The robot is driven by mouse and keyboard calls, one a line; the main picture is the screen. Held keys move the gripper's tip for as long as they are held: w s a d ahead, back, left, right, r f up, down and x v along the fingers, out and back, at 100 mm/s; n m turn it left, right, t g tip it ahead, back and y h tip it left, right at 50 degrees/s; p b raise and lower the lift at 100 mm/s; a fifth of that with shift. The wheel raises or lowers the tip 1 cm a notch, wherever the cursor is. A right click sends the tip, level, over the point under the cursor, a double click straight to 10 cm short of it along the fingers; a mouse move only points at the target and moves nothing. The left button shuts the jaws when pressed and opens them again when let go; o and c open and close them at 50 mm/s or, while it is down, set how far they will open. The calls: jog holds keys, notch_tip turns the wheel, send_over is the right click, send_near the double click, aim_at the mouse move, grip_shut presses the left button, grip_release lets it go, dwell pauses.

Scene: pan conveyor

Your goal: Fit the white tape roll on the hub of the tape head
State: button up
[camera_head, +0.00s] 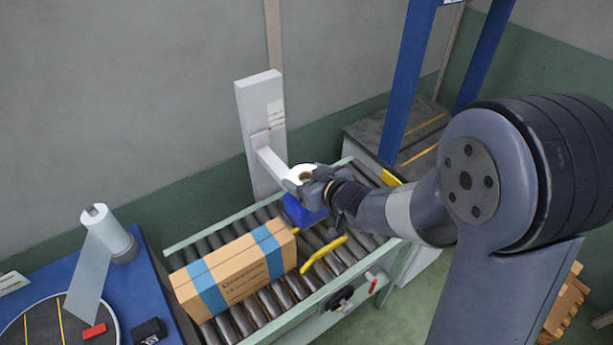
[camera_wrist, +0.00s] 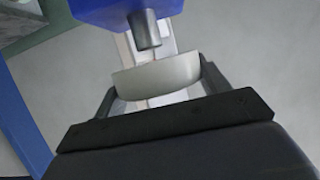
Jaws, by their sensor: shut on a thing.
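My gripper (camera_head: 316,178) is shut on the white tape roll (camera_head: 301,172), at the blue tape head (camera_head: 303,212) above the conveyor. In the wrist view the roll (camera_wrist: 158,76) sits between the two dark fingers (camera_wrist: 156,90), one at each side. The grey hub (camera_wrist: 145,30) sticks out of the blue tape head (camera_wrist: 100,10) toward the roll. The hub's end lies close to the roll's near rim in the picture and looks outside it. The roll's bore is hidden in the wrist view, and the hub is hidden in the head view.
A white post (camera_head: 262,125) with an arm carries the tape head over the roller conveyor (camera_head: 260,318). A cardboard box with blue tape (camera_head: 235,266) lies on the rollers, beside a yellow guide (camera_head: 322,254). A blue table (camera_head: 140,280) with a white film roll (camera_head: 110,233) stands at left.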

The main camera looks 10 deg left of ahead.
jog(key=shift+f+b, duration=2)
jog(key=shift+f, duration=0.2)
jog(key=o, duration=1.1)
jog(key=p+v, duration=0.1)
jog(key=v, duration=1)
jog(key=shift+w+a, duration=0.1)
jog(key=shift+a, duration=0.05)
